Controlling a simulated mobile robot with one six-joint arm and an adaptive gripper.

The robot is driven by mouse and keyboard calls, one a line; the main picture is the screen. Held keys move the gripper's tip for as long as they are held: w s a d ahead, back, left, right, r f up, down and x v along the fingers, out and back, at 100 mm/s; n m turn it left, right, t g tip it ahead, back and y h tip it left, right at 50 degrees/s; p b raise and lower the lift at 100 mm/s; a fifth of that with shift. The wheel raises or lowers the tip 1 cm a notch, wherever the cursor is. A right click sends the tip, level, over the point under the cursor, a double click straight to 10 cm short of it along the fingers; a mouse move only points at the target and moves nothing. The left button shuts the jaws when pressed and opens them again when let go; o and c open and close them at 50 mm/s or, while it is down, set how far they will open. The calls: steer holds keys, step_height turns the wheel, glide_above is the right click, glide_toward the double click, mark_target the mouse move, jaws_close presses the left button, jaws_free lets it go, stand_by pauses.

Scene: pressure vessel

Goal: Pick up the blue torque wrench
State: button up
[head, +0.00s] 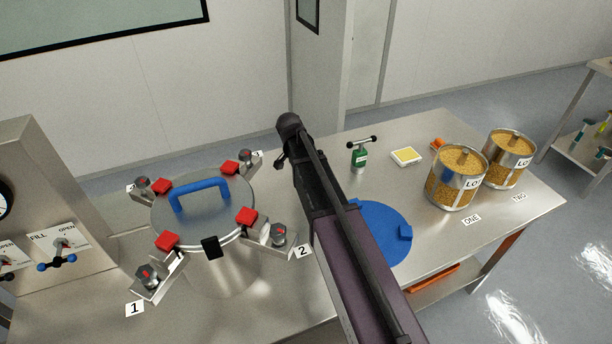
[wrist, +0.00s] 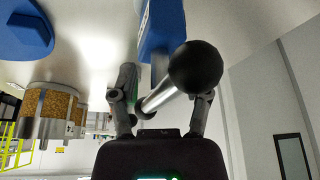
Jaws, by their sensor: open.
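The blue torque wrench shows in the wrist view as a blue body (wrist: 160,35) with a metal crossbar and a black ball end (wrist: 195,67) close to the camera. My gripper (wrist: 160,96) is open, with one finger on each side of the crossbar. I cannot tell whether either finger touches it. In the head view my arm crosses the middle and the blue wrench cannot be made out. A green wrench (head: 360,156) with a black-ended crossbar stands upright on the steel table (head: 480,240); a green body (wrist: 126,78) shows behind the left finger in the wrist view.
The clamped vessel (head: 215,225) with a blue lid handle stands left of my arm. A blue disc (head: 378,232) lies right of it. Two grain-filled containers (head: 456,180) (head: 509,160), a yellow pad (head: 407,156) and a small orange item (head: 437,143) are on the right.

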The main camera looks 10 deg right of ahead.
steer(key=shift+c, duration=0.2)
jaws_close()
steer(key=shift+r, duration=0.15)
step_height(320, 180, up, 4)
steer(key=p, duration=0.4)
steer(key=s+a+p, duration=0.1)
steer(key=s+a, duration=0.2)
steer(key=s, duration=1.2)
steer(key=shift+s+a+r, duration=0.3)
steer(key=shift+a+r, duration=0.05)
